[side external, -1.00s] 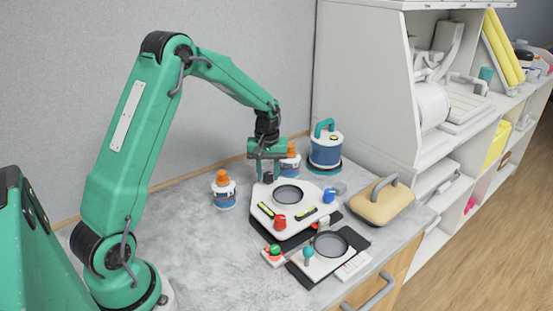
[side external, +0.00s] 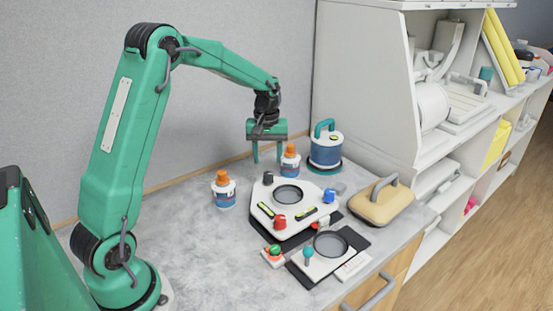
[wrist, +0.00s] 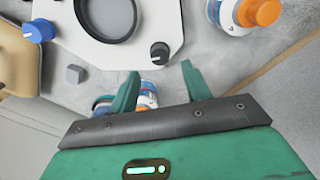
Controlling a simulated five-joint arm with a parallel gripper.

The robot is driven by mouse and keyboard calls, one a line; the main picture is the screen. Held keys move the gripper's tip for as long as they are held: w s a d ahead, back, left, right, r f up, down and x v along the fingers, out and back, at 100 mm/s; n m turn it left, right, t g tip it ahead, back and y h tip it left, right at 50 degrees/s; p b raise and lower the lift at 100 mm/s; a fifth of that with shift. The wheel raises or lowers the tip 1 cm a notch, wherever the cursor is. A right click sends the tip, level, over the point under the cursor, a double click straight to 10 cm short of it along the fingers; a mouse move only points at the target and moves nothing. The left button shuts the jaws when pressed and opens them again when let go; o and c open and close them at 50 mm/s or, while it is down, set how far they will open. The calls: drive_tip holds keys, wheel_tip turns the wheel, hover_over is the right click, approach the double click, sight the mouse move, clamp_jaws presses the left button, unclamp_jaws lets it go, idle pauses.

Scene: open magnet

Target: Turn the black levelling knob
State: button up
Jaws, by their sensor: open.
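The black levelling knob (side external: 268,178) stands upright on the back left corner of the white levelling plate (side external: 262,200). In the wrist view the black knob (wrist: 160,52) shows near the plate's corner, ahead of the fingertips, with a pale mark on it. My gripper (side external: 268,161) is open and empty, raised above and behind the knob and apart from it. In the wrist view my gripper's two fingers (wrist: 160,72) are spread, and neither touches the knob. A red knob (side external: 280,222) and a blue knob (side external: 329,195) sit on the plate's other corners.
Two orange-capped bottles (side external: 223,189) (side external: 290,161) stand left of and behind the plate. A blue canister (side external: 325,150) stands at the back right. A tan handled block (side external: 380,204) is to the right. A joystick panel (side external: 320,262) lies in front. The left counter is clear.

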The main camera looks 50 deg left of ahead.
drive_tip(key=shift+r, duration=0.95)
drive_tip(key=shift+d+r, duration=0.1)
drive_tip(key=shift+s+d+r, duration=0.15)
drive_tip(key=shift+r, duration=0.05)
drive_tip(key=s+d+r+m+t, duration=0.2)
drive_tip(key=s+d+r+m, duration=0.2)
drive_tip(key=s+d+r, duration=0.3)
drive_tip(key=s+d+r+m+t, duration=0.25)
drive_tip(key=s+d+r, duration=0.2)
drive_tip(key=s, duration=0.35)
drive_tip(key=s+d+f+m+t, duration=0.1)
drive_tip(key=s+d+m, duration=0.3)
drive_tip(key=s, duration=0.4)
drive_tip(key=shift+s+f, duration=0.15)
drive_tip(key=shift+f, duration=0.05)
